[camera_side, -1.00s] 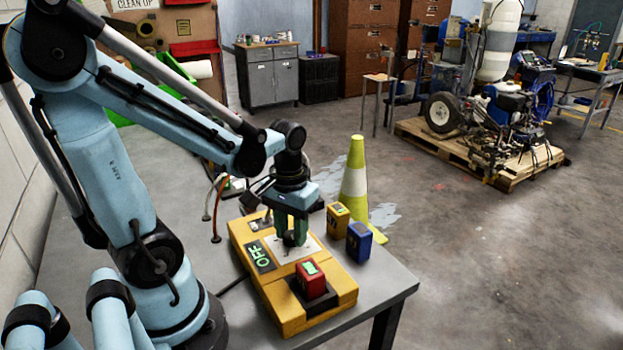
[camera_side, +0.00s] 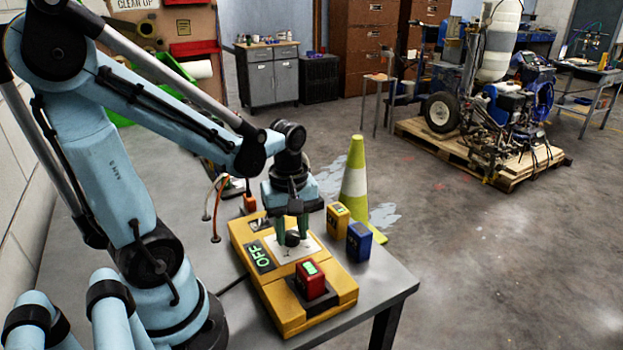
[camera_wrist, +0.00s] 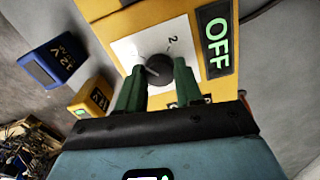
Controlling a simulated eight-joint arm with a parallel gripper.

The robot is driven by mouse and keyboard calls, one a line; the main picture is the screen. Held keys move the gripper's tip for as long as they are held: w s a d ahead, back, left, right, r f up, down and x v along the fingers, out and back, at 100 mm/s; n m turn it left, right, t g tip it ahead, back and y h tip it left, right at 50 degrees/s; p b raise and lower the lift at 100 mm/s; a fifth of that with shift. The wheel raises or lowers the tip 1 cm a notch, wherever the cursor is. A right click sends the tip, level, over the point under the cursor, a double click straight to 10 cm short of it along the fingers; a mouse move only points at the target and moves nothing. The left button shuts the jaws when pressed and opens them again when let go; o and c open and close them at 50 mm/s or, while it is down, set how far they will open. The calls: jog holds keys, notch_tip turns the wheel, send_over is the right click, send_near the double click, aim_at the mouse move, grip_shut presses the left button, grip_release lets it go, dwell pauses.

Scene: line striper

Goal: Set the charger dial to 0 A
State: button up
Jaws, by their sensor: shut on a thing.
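The yellow charger (camera_side: 275,305) lies on the table, with a black dial (camera_wrist: 160,70) on its white dial plate (camera_wrist: 125,48). My gripper (camera_side: 292,234) points down at the dial. Its two green fingers are shut on the dial, one on each side, as the wrist view shows. A pale pointer mark on the dial lies toward the lower left in the wrist view. A "2" shows on the plate; the other marks are hidden or too small to read. The charger's display (camera_side: 260,257) reads OFF in green.
A red battery (camera_side: 310,280) sits in the charger's black slot. A yellow battery (camera_side: 338,218) and a blue battery (camera_side: 359,242) stand on the table (camera_side: 385,282) beside the charger. A traffic cone (camera_side: 355,185) stands beyond the table's far edge.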

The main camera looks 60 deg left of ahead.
aim_at(291, 234)
jog(key=shift+n, duration=0.8)
jog(key=o, duration=1)
jog(key=shift+o, duration=0.2)
notch_tip(291, 234, up, 12)
dwell(0.4)
